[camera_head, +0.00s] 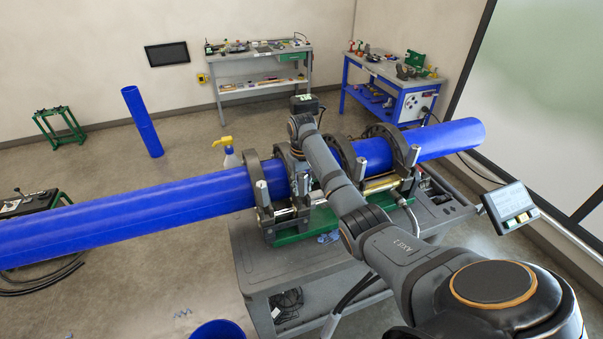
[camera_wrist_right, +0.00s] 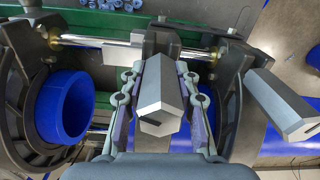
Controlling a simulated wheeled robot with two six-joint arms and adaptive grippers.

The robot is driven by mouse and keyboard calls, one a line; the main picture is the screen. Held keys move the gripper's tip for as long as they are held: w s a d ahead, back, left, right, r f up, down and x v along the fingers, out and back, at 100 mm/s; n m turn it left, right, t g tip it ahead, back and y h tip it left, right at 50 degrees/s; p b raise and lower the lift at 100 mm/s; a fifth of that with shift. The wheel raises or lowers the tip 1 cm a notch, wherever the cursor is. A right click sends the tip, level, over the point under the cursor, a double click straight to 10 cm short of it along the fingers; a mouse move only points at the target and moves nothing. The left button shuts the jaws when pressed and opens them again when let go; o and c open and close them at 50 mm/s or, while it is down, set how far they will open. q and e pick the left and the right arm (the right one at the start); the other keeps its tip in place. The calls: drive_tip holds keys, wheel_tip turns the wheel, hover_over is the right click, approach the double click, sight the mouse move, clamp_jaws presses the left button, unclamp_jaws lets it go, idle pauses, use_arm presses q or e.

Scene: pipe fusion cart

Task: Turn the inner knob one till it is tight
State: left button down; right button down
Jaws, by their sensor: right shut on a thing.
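My right gripper (camera_wrist_right: 158,80) is shut on a grey, angular inner knob (camera_wrist_right: 162,112), with one finger on each side of it. In the head view my right gripper (camera_head: 301,184) reaches down at the second clamp ring from the left, and my arm hides most of the knob there. Another grey knob (camera_wrist_right: 283,108) stands free to the right in the wrist view. In the head view an outer knob (camera_head: 263,192) stands on the leftmost clamp ring. My left gripper is not in view.
Long blue pipes (camera_head: 130,215) run through the dark clamp rings (camera_head: 345,160) on the grey cart (camera_head: 300,270). A small screen (camera_head: 510,206) stands at the cart's right. A yellow-topped spray bottle (camera_head: 230,158) is behind the pipe. Blue bits (camera_wrist_right: 90,12) lie on the cart.

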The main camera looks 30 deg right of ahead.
drive_tip(key=shift+m, duration=3.1)
drive_tip(key=shift+m, duration=1.5)
